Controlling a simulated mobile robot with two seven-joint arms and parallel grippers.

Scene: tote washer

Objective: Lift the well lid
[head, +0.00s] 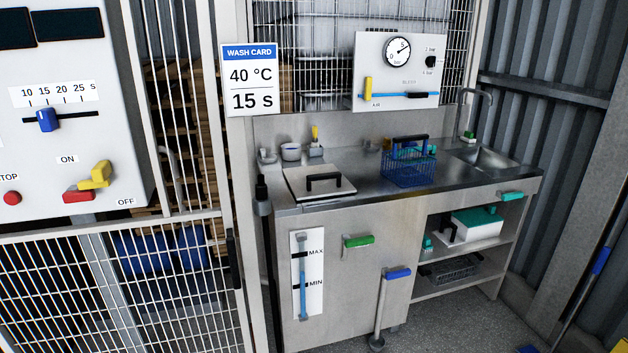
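The well lid (301,186) is a flat light-coloured square plate with a black bar handle (324,178) on top. It lies on the left part of the steel counter (370,183) and appears to lie flat and closed. What is under it is hidden. Neither of my grippers shows in the head view, so nothing of mine touches the lid or its handle here.
A blue wire basket (409,171) with a dark handle stands right of the lid. Small bowls (290,152) stand behind it. A sink (487,158) with a tap is at the right. A mesh gate (118,290) stands at the left. Floor in front is partly clear.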

